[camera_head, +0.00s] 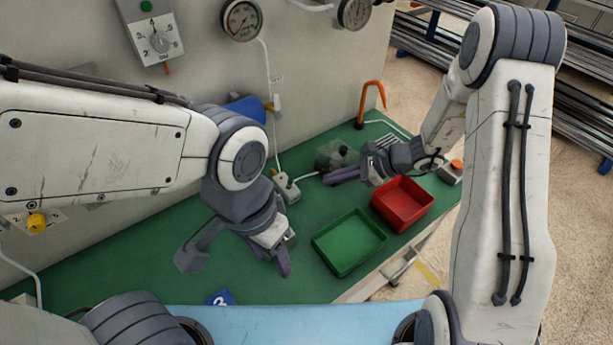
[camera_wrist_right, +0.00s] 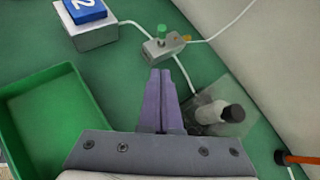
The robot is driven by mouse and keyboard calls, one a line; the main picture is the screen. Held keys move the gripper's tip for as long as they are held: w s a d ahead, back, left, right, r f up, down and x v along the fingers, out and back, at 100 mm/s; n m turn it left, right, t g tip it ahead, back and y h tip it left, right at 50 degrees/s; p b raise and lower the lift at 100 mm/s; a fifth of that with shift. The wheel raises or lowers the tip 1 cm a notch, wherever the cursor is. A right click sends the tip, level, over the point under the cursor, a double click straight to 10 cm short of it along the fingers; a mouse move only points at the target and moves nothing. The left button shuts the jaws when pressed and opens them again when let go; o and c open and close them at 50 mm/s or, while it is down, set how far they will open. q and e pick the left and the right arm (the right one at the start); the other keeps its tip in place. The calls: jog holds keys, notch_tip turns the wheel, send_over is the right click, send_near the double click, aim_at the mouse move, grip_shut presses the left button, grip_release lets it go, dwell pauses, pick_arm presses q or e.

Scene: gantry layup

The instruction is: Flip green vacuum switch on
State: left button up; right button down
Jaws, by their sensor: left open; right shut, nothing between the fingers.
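The vacuum switch is a small grey box with a green toggle (camera_wrist_right: 161,32), seen in the right wrist view beyond my fingertips, with cables running from it. A pale box with a cable (camera_head: 288,188) in the head view looks like the same unit; its toggle cannot be made out there. Whether the toggle is on or off cannot be told. My right gripper (camera_head: 333,179) is shut and empty, its purple fingers (camera_wrist_right: 161,74) pointing toward the switch box and apart from it. My left gripper (camera_head: 284,262) is open and empty, low over the bench left of the green tray.
A green tray (camera_head: 348,243) and a red tray (camera_head: 403,203) sit at the bench front. A dark translucent object (camera_head: 336,154) and an orange hook (camera_head: 370,98) stand behind my right gripper. A blue numbered block (camera_head: 220,297) is at the front left.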

aim_at(290, 183)
jog(key=x, duration=0.4)
jog(key=shift+s+r+p, duration=0.1)
jog(key=shift+p, duration=0.25)
jog(key=shift+a+r+p, duration=0.2)
jog(key=shift+a+p, duration=0.1)
jog(key=shift+a, duration=0.3)
jog(key=shift+a+r+p, duration=0.15)
jog(key=shift+a+p, duration=0.15)
jog(key=shift+a, duration=0.3)
jog(key=shift+w+a, duration=0.2)
jog(key=shift+a, duration=0.45)
